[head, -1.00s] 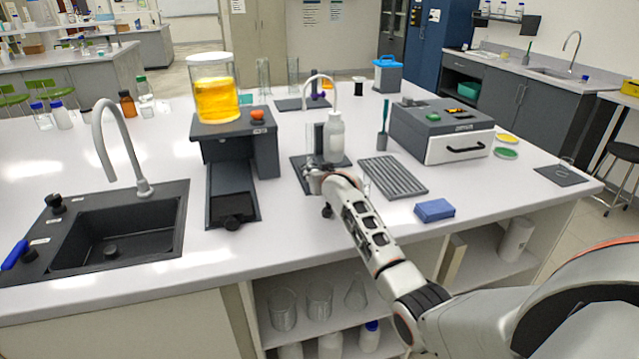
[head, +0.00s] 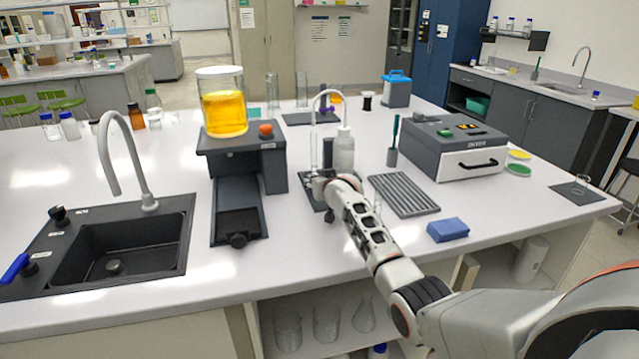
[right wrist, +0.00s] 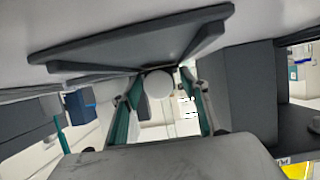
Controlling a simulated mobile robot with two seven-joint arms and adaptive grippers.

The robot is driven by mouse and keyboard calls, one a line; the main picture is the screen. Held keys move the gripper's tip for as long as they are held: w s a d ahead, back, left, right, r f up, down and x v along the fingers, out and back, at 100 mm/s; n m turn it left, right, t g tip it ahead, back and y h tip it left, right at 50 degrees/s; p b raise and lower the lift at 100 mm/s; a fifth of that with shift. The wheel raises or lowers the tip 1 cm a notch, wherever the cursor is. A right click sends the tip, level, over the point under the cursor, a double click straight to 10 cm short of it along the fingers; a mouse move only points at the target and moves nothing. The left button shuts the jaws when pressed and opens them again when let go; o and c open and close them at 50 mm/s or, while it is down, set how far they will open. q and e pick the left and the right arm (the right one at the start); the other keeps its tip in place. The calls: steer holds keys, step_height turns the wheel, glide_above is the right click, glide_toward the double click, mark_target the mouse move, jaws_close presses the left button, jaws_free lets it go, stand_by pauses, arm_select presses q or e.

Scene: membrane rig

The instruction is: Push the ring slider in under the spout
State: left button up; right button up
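The dark membrane rig (head: 243,150) stands left of centre, with a glass vessel of yellow liquid (head: 224,112) on top. The ring and the spout cannot be made out. My right gripper (head: 318,181) is low, to the right of the rig and apart from the slider, beside a white bottle (head: 343,152). In the right wrist view its fingers (right wrist: 162,95) are apart. A white round thing shows between them; I cannot tell what it is. My left gripper is out of view.
A sink (head: 115,250) lies to the left. Right of my gripper are a ribbed rack (head: 402,194), a blue block (head: 447,230) and a grey box with a white drawer (head: 455,148). The table in front of the slider is clear.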

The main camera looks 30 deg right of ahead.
steer(key=shift+v, duration=6.1)
